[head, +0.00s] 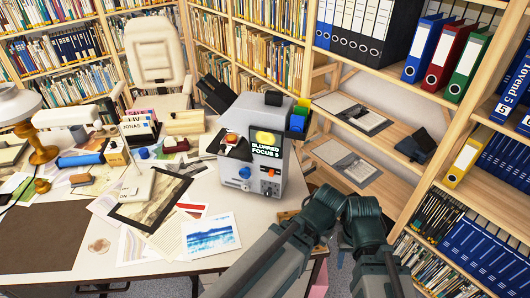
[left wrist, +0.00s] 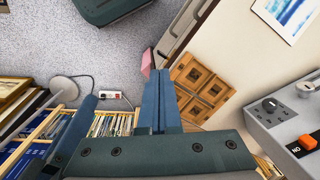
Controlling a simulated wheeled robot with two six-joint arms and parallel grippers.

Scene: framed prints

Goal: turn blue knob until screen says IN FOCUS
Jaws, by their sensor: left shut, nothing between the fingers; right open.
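A grey box-shaped device (head: 233,158) stands on the desk. Its screen (head: 266,147) reads "BLURRED" and "FOCUS 5". The blue knob (head: 245,172) is on its front face, below and left of the screen, with nothing touching it. In the left wrist view, part of a grey panel with a dark knob (left wrist: 270,105) and an orange switch (left wrist: 303,147) shows at right; the blue knob is out of that view. My left gripper (left wrist: 160,75) is shut and empty, left of that panel. My right gripper (head: 345,239) is open, largely hidden by my arms, right of the device.
Prints and papers, including a blue picture (head: 208,235), cover the desk around the device. A brown mat (head: 38,236) lies at left. Shelves of books and binders (head: 470,80) rise at right, close to my arms. A wooden piece (left wrist: 200,92) shows beside my left fingers.

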